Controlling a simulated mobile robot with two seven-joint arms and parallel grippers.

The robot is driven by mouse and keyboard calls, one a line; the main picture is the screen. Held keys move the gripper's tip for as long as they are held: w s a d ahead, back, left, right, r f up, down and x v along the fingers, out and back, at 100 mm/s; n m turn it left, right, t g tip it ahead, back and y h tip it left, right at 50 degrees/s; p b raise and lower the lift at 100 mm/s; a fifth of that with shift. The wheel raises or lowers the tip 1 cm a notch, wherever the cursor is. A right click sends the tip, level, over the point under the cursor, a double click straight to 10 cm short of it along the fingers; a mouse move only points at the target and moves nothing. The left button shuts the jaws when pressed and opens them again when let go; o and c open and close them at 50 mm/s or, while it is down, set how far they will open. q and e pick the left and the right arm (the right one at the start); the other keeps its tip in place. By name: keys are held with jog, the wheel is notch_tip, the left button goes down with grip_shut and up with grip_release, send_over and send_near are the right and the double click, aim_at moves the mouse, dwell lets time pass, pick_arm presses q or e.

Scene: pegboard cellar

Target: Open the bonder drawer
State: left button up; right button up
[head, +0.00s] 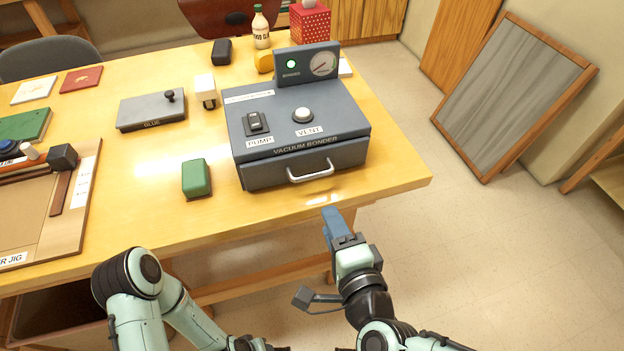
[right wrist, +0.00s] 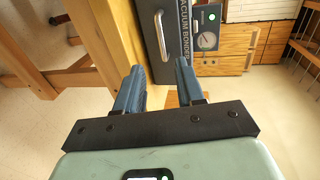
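The vacuum bonder (head: 270,110) is a dark grey-blue box near the table's right front corner. Its drawer (head: 262,174) looks closed, with a silver bar handle (head: 311,173) on the front. In the right wrist view the handle (right wrist: 162,35) appears beyond the fingers, near the top. My right gripper (head: 333,222) is in front of the table edge, below and apart from the handle. In the right wrist view its two blue fingers (right wrist: 158,76) are spread, with nothing between them. My left arm shows at the lower left, but its gripper is not in view.
The bonder stands on a wooden table (head: 225,222). A green block (head: 196,178) lies left of the drawer, and a grey glue box (head: 152,111) is farther back. The floor right of the table is clear up to a leaning framed panel (head: 512,95).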

aim_at(311, 178)
jog(key=x, duration=1.3)
jog(key=shift+w, duration=0.15)
pick_arm(q)
jog(key=shift+s+d+r, duration=0.2)
jog(key=shift+s+r, duration=0.1)
jog(key=shift+s, duration=0.05)
pick_arm(e)
grip_shut()
